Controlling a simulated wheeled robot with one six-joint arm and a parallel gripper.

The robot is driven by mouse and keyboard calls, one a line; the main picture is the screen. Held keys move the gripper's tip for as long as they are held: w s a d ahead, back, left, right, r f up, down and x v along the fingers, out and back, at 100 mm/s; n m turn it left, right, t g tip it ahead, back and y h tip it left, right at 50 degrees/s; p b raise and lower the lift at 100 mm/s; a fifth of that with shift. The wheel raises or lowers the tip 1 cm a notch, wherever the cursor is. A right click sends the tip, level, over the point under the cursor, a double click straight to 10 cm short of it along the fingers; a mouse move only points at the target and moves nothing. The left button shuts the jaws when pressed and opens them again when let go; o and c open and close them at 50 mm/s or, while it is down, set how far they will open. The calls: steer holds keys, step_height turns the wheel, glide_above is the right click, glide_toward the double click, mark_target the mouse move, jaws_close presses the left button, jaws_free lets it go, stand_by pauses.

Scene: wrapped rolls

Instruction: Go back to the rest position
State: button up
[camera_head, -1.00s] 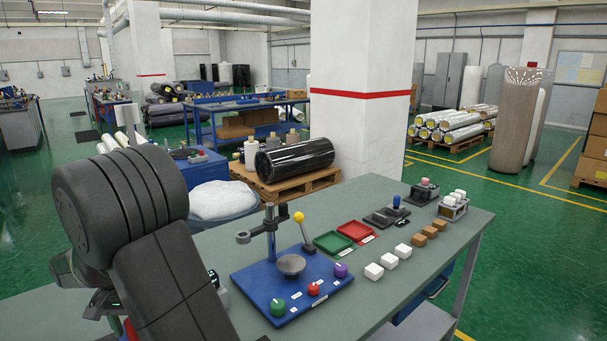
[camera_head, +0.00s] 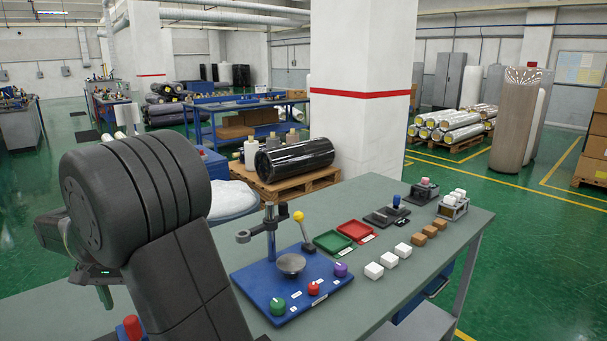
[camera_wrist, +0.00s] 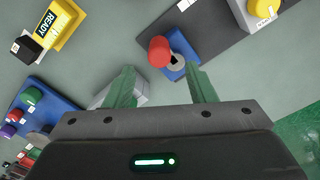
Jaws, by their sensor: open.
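My gripper (camera_wrist: 163,86) is open, with its two green fingers apart and nothing held between them. In the wrist view a red-topped piece on a blue base (camera_wrist: 160,52) stands beyond the fingertips, apart from them as far as I can tell. In the head view one green fingertip (camera_head: 105,297) shows at the lower left, partly behind my arm. A red-topped piece (camera_head: 131,327) shows below it at the picture's edge.
The grey-green workbench (camera_head: 330,315) holds a blue fixture board (camera_head: 262,290) with coloured knobs. White blocks (camera_head: 374,270), brown blocks (camera_head: 418,239), a green tray (camera_head: 332,241) and a red tray (camera_head: 357,229) lie farther right. A yellow READY block (camera_wrist: 62,22) shows in the wrist view.

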step_height(320, 180, up, 6)
steer(key=f, duration=0.1)
step_height(320, 180, down, 13)
steer(key=shift+d+f, duration=0.1)
steer(key=shift+f, duration=0.1)
steer(key=shift+w+d+n, duration=0.25)
steer(key=shift+w+n, duration=0.1)
steer(key=shift+n, duration=0.7)
steer(key=shift+w+d+n, duration=0.25)
steer(key=shift+w+n, duration=0.05)
steer(key=shift+n, duration=0.75)
